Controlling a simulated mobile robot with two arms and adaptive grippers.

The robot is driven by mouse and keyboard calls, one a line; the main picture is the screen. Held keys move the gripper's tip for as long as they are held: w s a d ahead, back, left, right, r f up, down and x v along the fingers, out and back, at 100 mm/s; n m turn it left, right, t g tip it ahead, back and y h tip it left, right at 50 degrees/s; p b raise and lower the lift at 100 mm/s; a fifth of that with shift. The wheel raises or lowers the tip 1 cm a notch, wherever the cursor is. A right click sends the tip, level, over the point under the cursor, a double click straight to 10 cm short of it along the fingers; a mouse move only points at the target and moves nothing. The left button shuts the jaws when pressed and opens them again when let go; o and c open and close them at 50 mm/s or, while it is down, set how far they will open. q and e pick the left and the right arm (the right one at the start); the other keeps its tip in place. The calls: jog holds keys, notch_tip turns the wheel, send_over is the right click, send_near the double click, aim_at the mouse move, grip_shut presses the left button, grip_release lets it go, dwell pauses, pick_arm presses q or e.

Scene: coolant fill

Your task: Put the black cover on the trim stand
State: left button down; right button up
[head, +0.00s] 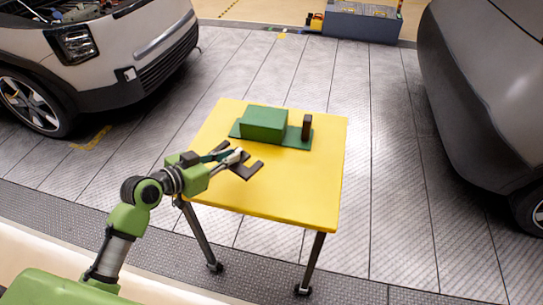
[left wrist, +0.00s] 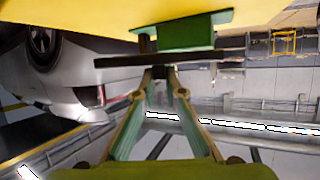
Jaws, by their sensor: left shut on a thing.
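My left gripper (head: 236,156) is shut on the black cover (head: 247,170), a dark, flat piece with a notch, over the left front part of the yellow table. In the left wrist view the cover (left wrist: 205,58) shows edge-on as a dark bar across the fingertips (left wrist: 160,72). The trim stand (head: 235,133) is a green base plate with a green block (head: 264,124) and a short dark post (head: 307,127) at its right end. It stands behind the cover, apart from it in the head view. In the left wrist view the stand's block (left wrist: 187,35) appears upside down beyond the cover. My right gripper is out of view.
The yellow table (head: 300,190) is bare at its front and right. A car with its hood open (head: 140,45) is at the upper left, and another grey car (head: 480,90) is on the right. A dark grey box (head: 362,22) is at the back. Floor around the table is clear.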

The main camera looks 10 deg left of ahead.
pick_arm(q)
jog(key=w+a+n+t+y+b, duration=0.1)
jog(key=w+a+n+y+b, duration=0.15)
jog(key=w, duration=0.65)
jog(key=n+y, duration=0.2)
jog(key=y, duration=0.1)
send_over(253, 184)
jog(key=w, duration=0.1)
jog(key=f, duration=0.5)
jog(key=shift+a+f+p, duration=0.3)
jog(key=shift+a, duration=0.05)
jog(key=shift+s+d+f, duration=0.2)
jog(key=shift+s+f, duration=0.15)
jog(key=shift+f, duration=0.2)
jog(key=shift+s+d+f, duration=0.1)
jog(key=shift+s+f, duration=0.05)
jog(key=shift+f, duration=0.75)
jog(key=shift+s+f, duration=0.1)
jog(key=shift+f, duration=0.8)
jog(key=c, duration=2.1)
grip_release()
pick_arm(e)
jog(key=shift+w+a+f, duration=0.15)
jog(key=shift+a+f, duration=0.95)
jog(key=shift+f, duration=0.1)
